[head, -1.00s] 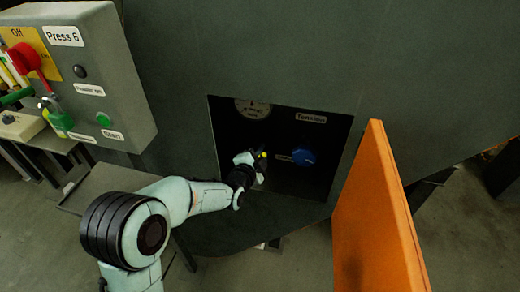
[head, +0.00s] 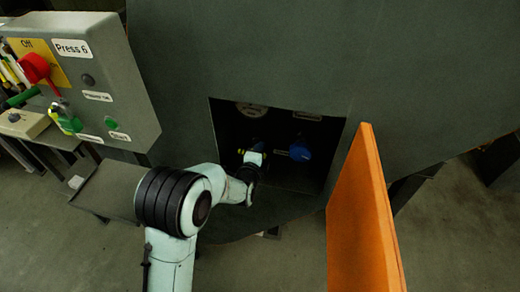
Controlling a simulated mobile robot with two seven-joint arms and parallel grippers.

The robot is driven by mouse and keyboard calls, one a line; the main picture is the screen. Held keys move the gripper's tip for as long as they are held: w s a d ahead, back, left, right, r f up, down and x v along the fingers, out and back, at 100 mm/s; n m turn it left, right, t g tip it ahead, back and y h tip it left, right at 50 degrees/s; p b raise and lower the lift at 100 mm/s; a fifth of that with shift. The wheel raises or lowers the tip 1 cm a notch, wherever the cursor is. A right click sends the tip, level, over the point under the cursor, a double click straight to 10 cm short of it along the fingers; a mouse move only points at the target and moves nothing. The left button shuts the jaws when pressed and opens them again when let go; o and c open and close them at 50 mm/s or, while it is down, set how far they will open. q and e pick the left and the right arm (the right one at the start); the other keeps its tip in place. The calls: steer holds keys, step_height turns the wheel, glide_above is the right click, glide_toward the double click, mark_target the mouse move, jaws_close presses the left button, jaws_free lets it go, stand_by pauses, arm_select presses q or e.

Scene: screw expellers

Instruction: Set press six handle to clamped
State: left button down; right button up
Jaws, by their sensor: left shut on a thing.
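The press 6 panel (head: 92,80) is at the upper left, beside the dark body of the press (head: 300,60). A square recess (head: 226,122) opens in that body. My left gripper (head: 253,157) reaches into the recess from the lower left. It is shut on a small handle, which its fingers mostly hide. A small yellow spot shows by the fingers. A blue knob (head: 300,152) with a label to its left sits inside the recess, right of my gripper and apart from it. My right gripper is not in view.
An orange door (head: 362,220) stands open at the right edge of the recess. The panel carries a red switch (head: 36,68) and a green button (head: 111,123). A grey tray (head: 108,190) lies below the panel. A round dial (head: 251,109) is partly cut off above my gripper.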

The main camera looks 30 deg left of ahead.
arm_select(q)
steer(key=shift+s+a+f, duration=0.1)
steer(key=shift+a+f, duration=0.05)
steer(key=shift+a, duration=0.05)
steer(key=c, duration=1.1)
jaws_free()
steer(key=shift+s+d+r, duration=0.2)
steer(key=shift+s+r, duration=0.1)
steer(key=shift+s, duration=0.2)
steer(key=p+v, duration=0.1)
steer(key=v, duration=1.1)
steer(key=shift+s, duration=0.15)
